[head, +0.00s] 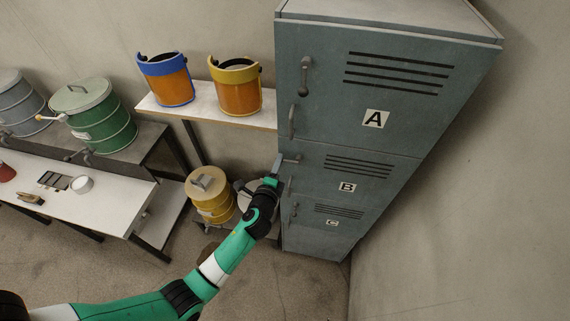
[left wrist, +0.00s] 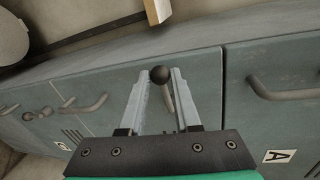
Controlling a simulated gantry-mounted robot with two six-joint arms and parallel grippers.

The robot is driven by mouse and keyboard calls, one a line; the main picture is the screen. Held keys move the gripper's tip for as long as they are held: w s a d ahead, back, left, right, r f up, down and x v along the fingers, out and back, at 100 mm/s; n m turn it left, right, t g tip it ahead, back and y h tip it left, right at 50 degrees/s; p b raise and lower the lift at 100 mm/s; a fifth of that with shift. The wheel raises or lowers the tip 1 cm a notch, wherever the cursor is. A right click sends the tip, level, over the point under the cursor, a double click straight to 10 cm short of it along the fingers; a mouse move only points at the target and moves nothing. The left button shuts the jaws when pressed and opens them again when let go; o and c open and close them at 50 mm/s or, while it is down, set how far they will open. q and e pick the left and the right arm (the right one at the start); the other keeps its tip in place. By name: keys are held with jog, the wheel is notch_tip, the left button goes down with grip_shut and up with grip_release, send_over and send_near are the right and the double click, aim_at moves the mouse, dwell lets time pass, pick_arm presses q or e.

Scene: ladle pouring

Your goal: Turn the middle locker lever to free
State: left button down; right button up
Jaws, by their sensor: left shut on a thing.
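The grey-blue locker (head: 395,85) has doors marked A, B and C from top to bottom. The middle door B (head: 318,176) has a short lever (head: 293,160) near its left edge, which looks roughly horizontal. My left gripper (head: 280,165) is at this lever. In the left wrist view, the lever's dark round knob (left wrist: 159,74) sits between the fingertips of my left gripper (left wrist: 165,80), which is shut on it. The rest of the lever is partly hidden by the fingers. My right gripper is not in view.
Door A has its own lever (head: 304,78), hanging down, and a pull handle (head: 291,122). The middle door's pull handle (left wrist: 92,103) is close to my left fingers. A shelf (head: 215,112) with face shields and a yellow drum (head: 210,195) stand left of the locker.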

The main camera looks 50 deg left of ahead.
pick_arm(q)
jog(key=shift+r, duration=0.15)
dwell(0.4)
jog(key=c, duration=0.6)
grip_release()
jog(key=shift+d, duration=0.1)
jog(key=v, duration=1.1)
jog(key=shift+s+d+r+p, duration=0.1)
jog(key=shift+s+d+p, duration=0.1)
jog(key=shift+p, duration=0.2)
